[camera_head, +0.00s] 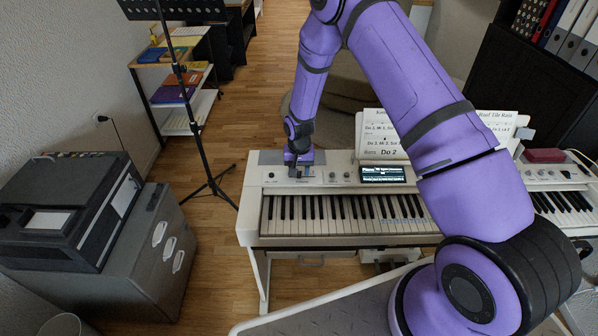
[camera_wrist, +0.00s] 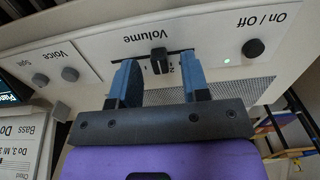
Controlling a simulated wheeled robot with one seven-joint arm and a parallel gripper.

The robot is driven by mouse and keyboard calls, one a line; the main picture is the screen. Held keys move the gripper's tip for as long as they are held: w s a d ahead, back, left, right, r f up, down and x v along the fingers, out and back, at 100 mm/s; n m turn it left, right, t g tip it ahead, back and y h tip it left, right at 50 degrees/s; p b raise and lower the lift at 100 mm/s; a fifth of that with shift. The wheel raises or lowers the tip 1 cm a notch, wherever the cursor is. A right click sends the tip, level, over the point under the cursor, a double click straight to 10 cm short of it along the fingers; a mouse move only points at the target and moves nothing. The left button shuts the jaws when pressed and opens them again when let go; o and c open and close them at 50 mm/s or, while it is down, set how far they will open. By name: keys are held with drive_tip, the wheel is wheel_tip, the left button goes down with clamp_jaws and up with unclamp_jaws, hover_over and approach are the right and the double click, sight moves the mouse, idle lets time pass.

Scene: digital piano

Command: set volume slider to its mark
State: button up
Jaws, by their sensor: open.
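The volume slider shows in the wrist view as a small black knob (camera_wrist: 158,60) on a dark slot, under the upside-down label "Volume" (camera_wrist: 147,33). My gripper (camera_wrist: 159,62) is open, with one blue finger on each side of the knob. I see gaps between knob and fingers; whether the tips touch the panel is unclear. Small printing beside the knob is partly hidden, and I cannot make out the mark. In the head view my gripper (camera_head: 299,174) is over the left part of the panel of the digital piano (camera_head: 247,222) and hides the slider.
An On / Off button (camera_wrist: 253,48) with a green light is right of the slider in the wrist view; two Voice knobs (camera_wrist: 55,77) are left. In the head view a lit display (camera_head: 384,174) and sheet music (camera_head: 376,150) are right of my gripper. A thin stand (camera_head: 198,135) stands left.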

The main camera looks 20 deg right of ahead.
drive_tip(key=shift+f, duration=0.45)
clamp_jaws()
drive_tip(key=shift+s+d, duration=0.15)
drive_tip(key=shift+d, duration=0.35)
drive_tip(key=shift+s+d, duration=0.15)
drive_tip(key=shift+d, duration=0.35)
unclamp_jaws()
drive_tip(key=shift+r, duration=0.15)
wheel_tip(320, 180, up, 11)
drive_tip(key=shift+f, duration=0.2)
